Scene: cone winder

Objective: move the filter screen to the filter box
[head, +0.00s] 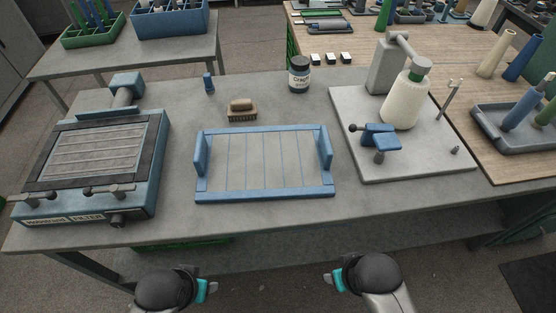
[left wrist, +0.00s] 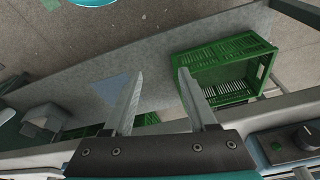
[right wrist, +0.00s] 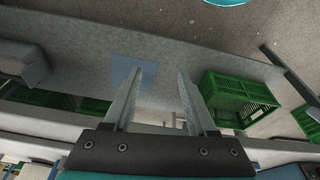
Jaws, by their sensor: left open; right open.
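The filter screen appears to be the blue rectangular frame (head: 264,193) in the middle of the grey table in the head view. It has raised blue end pieces at left and right and thin lines across its see-through middle. The filter box (head: 143,183) stands at the table's left, with a dark rim around pale slats, clamps and a knob along its front. My left gripper (head: 205,289) and right gripper (head: 338,281) are apart, in front of the table edge and touching neither. Both are open and empty, as their wrist views show (left wrist: 158,88) (right wrist: 166,88).
A brush (head: 242,110), a small blue bottle (head: 209,84) and a dark jar (head: 299,75) stand behind the frame. A winder plate (head: 440,160) with a white cone (head: 405,104) occupies the right. Green crates (left wrist: 220,68) sit below the table. Bare tabletop separates box and frame.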

